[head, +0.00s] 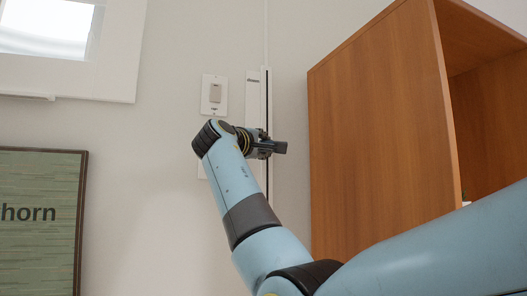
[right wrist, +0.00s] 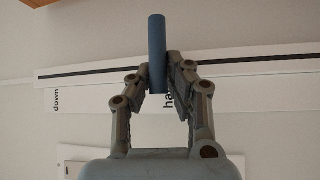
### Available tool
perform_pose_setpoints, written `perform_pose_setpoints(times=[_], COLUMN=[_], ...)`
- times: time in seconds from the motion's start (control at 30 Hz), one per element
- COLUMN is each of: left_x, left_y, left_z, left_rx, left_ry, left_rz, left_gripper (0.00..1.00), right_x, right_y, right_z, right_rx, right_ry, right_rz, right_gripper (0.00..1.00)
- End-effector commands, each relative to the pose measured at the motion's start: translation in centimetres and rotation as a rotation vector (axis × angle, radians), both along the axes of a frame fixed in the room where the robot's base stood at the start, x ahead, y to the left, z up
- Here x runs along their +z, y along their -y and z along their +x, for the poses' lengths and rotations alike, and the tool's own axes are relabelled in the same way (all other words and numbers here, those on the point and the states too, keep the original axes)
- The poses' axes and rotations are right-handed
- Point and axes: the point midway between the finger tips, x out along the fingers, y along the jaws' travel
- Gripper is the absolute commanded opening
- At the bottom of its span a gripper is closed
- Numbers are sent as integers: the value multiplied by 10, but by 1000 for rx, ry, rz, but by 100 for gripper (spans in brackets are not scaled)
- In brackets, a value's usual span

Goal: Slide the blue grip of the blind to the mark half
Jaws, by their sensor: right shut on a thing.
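The blue grip (right wrist: 157,40) shows in the right wrist view as a straight blue rod between the two fingers of my right gripper (right wrist: 158,75). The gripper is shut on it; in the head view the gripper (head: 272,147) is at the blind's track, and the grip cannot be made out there. The white track (right wrist: 240,65) with its dark slot runs across the wrist view and upright in the head view (head: 266,90). The mark "half" (right wrist: 169,101) is partly hidden by the right finger, close beside the grip. The mark "down" (right wrist: 56,100) is further left. My left gripper is not in view.
A wooden cabinet (head: 380,120) stands close to the right of the track. A wall switch (head: 215,95) is left of the track. A framed green picture (head: 40,225) and a window (head: 60,40) are further left. Bare wall lies between them.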

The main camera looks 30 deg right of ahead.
Motion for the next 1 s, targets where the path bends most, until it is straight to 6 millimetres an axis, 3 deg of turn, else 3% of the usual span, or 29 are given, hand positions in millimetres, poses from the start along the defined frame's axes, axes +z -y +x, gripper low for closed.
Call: perform_pose_setpoints(times=[0.3, 0.33, 0.53, 0.8, 1.0], left_x=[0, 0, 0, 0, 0], left_y=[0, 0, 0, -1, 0], left_z=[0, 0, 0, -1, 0], left_rx=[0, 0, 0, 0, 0], left_ry=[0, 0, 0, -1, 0], left_rz=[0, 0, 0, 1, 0], left_gripper=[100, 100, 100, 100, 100], right_x=[1, 1, 1, 0, -5], right_y=[0, 0, 0, -2, -26], right_z=[0, 0, 0, -1, -14], right_rx=[-1, 0, 0, 1, 5], right_ry=[-1, 0, 0, 0, 0], right_rz=[-3, -2, -1, 0, 3], right_gripper=[0, 16, 40, 40, 40])
